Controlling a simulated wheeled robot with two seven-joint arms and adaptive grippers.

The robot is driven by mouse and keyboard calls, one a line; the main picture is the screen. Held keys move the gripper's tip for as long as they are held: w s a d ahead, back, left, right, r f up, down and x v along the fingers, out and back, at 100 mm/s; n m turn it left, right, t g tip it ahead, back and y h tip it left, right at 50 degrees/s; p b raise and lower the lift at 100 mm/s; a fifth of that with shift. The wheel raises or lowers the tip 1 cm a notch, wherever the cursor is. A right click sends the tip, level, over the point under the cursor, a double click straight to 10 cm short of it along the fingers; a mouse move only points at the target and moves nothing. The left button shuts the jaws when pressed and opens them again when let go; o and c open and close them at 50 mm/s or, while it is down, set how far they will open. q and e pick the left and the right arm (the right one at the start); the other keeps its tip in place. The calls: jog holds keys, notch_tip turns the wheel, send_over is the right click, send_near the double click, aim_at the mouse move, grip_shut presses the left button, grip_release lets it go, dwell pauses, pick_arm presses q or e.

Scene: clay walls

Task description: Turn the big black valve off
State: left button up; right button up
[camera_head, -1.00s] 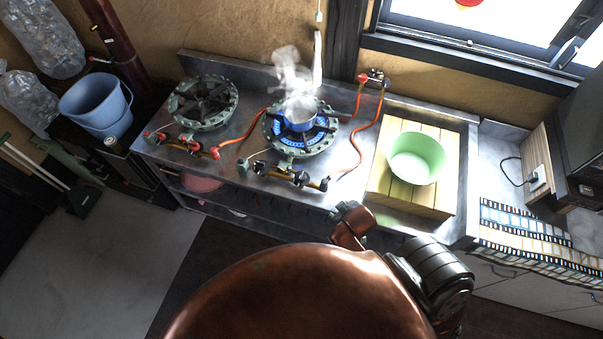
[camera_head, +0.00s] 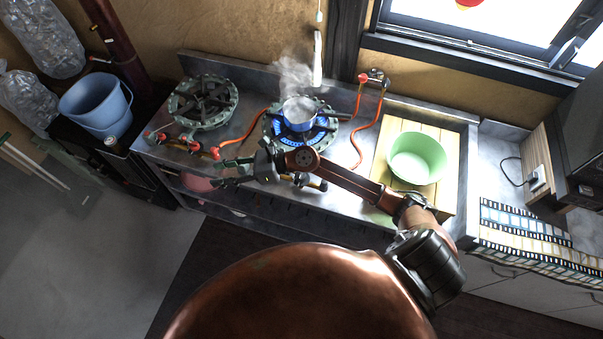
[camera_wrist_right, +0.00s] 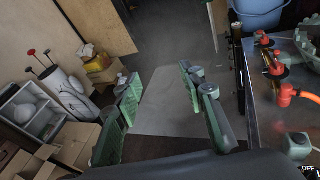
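A lit gas burner (camera_head: 270,138) with blue flames holds a small steaming pot (camera_head: 299,112). In the head view, its valve assembly at the counter's front edge is mostly hidden by my right arm. A dark part that looks like the black valve (camera_head: 301,180) shows just below the arm, beside a brass fitting. My right gripper (camera_head: 224,171) is left of this valve, over the counter's front edge, pointing left. Its green fingers are spread and empty, also in the wrist view (camera_wrist_right: 160,88). A grey-green knob (camera_wrist_right: 297,145) near an "OFF" mark shows at the wrist view's right edge. My left gripper is out of view.
An unlit burner (camera_head: 202,102) with red-handled valves (camera_head: 165,138) stands to the left. An orange hose (camera_head: 367,135) crosses the counter. A green bowl (camera_head: 416,158) sits on a wooden board at right. A blue bucket (camera_head: 95,102) stands at far left. The floor at left is clear.

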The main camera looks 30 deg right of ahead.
notch_tip(320, 180, down, 6)
jog(key=d+n+g+h, duration=0.2)
jog(key=n+g, duration=0.1)
jog(key=n, duration=0.1)
jog(key=n+g+h, duration=0.4)
jog(key=n+h, duration=0.3)
jog(key=h, duration=0.5)
send_over(301, 174)
jog(key=f, duration=0.8)
jog(key=shift+a+f, duration=0.1)
jog(key=shift+a, duration=0.1)
jog(key=shift+d+f, duration=0.25)
jog(key=shift+f+p, duration=0.5)
jog(key=shift+f, duration=3.1)
jog(key=shift+c, duration=0.5)
